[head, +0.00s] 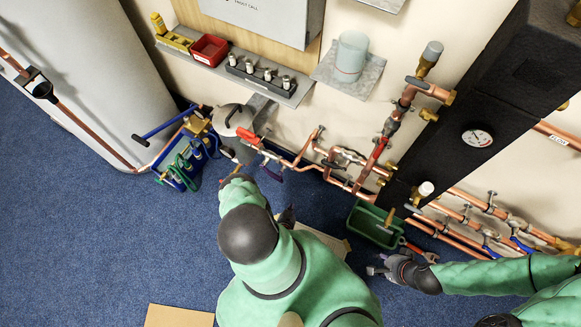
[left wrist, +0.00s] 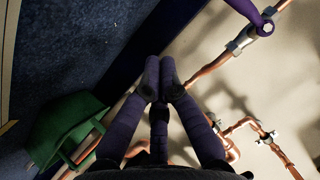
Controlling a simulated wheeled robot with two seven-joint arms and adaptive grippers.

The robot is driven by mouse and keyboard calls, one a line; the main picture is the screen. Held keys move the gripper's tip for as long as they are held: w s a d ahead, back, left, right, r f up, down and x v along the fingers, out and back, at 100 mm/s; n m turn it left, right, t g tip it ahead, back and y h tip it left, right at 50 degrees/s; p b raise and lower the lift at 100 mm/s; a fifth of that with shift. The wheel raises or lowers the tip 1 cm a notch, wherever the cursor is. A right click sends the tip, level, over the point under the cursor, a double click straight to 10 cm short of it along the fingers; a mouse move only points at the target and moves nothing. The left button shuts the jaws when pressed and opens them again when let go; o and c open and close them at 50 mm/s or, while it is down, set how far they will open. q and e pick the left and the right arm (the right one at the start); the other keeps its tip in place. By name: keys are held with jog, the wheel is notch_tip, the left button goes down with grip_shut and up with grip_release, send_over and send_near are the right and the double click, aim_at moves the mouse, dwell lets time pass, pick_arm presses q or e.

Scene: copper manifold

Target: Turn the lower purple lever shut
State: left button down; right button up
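A purple lever (head: 272,174) hangs at the left end of the low copper pipework in the head view, close to a red lever (head: 248,136). A purple lever (left wrist: 248,12) also shows at the top right of the left wrist view, bolted to a valve on a copper pipe. Whether it is the lower one I cannot tell. The fingers of my left gripper (left wrist: 160,82) are together with nothing visible between them, apart from that lever. In the head view my arm mostly hides this gripper (head: 288,215). My right gripper (head: 375,266) hangs over the floor below the green bin; its opening is unclear.
The green bin (head: 361,222) stands on the floor right of my left arm and also shows in the left wrist view (left wrist: 60,128). A red wrench (head: 420,250) lies by it. Open blue carpet (head: 110,240) lies left of my arm.

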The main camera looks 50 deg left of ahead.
pick_arm(q)
jog(key=w+a+r+g+y+p, duration=0.1)
jog(key=w+a+r+g+y, duration=0.2)
jog(key=w+a+g, duration=0.25)
jog(key=w+d+r+g+p, duration=0.1)
jog(key=w+d+r+g, duration=0.2)
jog(key=d+r+g, duration=0.25)
jog(key=a+r+b+x, duration=0.1)
jog(key=b+x, duration=0.3)
jog(key=x, duration=0.9)
jog(key=shift+a, duration=0.2)
jog(key=shift+s, duration=0.2)
